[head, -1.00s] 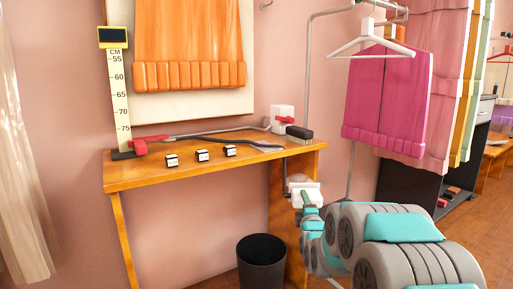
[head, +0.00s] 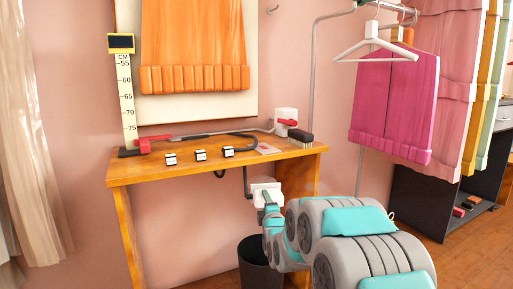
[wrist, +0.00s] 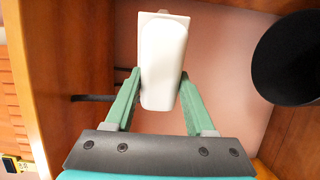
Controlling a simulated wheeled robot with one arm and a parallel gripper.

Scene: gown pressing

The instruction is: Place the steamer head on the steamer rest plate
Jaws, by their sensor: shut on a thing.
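The white steamer head (head: 266,188) is held by my gripper (head: 269,203) in front of the table, below the level of its top. In the wrist view the white steamer head (wrist: 163,60) sits between the two green fingers of my gripper (wrist: 160,78), which are shut on it. A small flat pale plate with a red mark (head: 267,149), which looks like the steamer rest plate, lies on the right part of the table, apart from the head. A dark hose (head: 244,180) hangs over the table's front edge near the head.
The wooden table (head: 125,176) carries several small labelled blocks (head: 200,155), a dark brush (head: 300,136), a white unit with red (head: 285,120) and a measuring ruler (head: 127,105). A black bin (head: 254,272) stands below. A pink garment (head: 390,105) hangs at right.

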